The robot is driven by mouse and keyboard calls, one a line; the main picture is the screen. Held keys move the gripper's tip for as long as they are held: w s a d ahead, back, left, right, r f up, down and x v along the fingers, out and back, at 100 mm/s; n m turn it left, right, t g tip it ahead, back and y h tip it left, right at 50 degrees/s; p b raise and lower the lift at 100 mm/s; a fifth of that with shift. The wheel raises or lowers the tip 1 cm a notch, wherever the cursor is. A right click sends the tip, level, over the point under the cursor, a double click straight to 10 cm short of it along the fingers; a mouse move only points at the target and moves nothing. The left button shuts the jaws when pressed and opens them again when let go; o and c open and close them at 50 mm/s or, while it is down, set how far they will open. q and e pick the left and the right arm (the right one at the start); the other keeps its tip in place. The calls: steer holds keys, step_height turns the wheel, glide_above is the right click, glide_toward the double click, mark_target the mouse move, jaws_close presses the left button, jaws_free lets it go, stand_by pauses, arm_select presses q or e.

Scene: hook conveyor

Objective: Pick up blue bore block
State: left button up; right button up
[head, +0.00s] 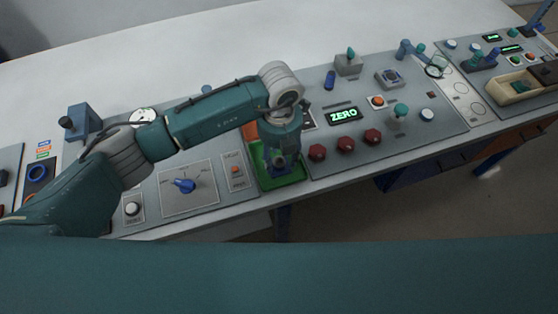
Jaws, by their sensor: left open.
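My left gripper (280,161) reaches down over a green tray (292,177) at the front edge of the panel. It is open, and its fingers are small and dark in the head view. I cannot make out a blue bore block with certainty. The gripper and wrist cover much of the green tray, so anything lying between the fingers is hidden. My right gripper is not in view.
Three dark red knobs (345,143) stand right of the tray, below a lit ZERO display (344,116). A blue rotary switch (184,186) is to the left. A blue-grey device (84,122) stands at far left. The white surface behind is clear.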

arm_select(q)
steer(key=shift+f, duration=0.85)
jaws_close()
steer(key=shift+r, duration=0.1)
